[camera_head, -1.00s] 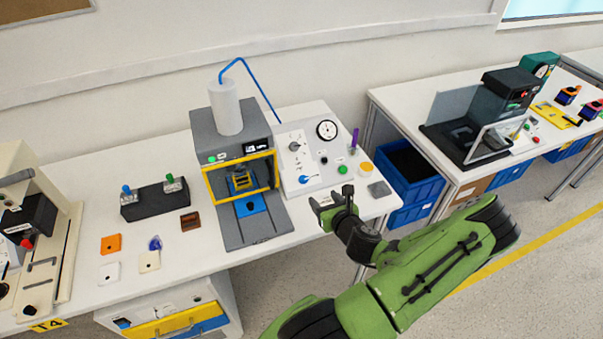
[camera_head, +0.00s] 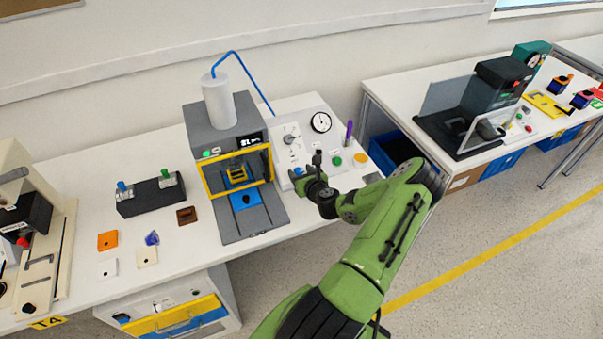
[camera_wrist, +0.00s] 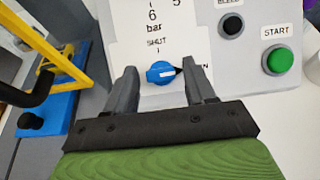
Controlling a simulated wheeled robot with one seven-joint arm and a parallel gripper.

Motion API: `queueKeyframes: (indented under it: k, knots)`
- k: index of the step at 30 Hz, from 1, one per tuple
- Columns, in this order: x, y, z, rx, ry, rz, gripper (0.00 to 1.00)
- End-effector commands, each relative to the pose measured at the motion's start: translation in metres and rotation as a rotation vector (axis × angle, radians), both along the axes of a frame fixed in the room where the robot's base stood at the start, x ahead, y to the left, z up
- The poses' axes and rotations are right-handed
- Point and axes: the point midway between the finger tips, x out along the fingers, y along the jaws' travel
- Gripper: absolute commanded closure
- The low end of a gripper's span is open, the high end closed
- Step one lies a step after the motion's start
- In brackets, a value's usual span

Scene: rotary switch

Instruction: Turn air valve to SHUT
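The air valve is a small blue knob (camera_wrist: 160,73) on the white control panel (camera_wrist: 140,22), with a dark pointer on its right side. The pointer faces right, toward a label partly hidden by my finger, of which an "N" shows. The SHUT label (camera_wrist: 157,41) is above the knob. My gripper (camera_wrist: 159,66) is open, with one finger left and one right of the knob. The right fingertip is close to the pointer; I cannot tell whether it touches. In the head view my gripper (camera_head: 307,166) is at the panel's front and mostly covers the knob.
A black BLEED button (camera_wrist: 232,25) and a green START button (camera_wrist: 278,61) are right of the knob. A grey press with a yellow guard frame (camera_head: 238,172) stands close on the left. A purple-handled item (camera_head: 349,131) stands upright behind.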

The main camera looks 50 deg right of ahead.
Motion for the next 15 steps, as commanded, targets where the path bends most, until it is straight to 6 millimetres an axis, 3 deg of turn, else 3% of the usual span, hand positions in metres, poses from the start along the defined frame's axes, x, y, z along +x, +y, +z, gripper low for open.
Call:
queueKeyframes:
  k: [1, 9, 15]
  knots:
    - [-0.0002, 0.0000, 0.0002, 0.000, 0.000, 0.000, 0.54]
    - [-0.0003, 0.0001, 0.0002, 0.000, 0.000, 0.000, 0.96]
    - [-0.0004, -0.0001, 0.0002, -0.007, 0.004, 0.009, 0.96]
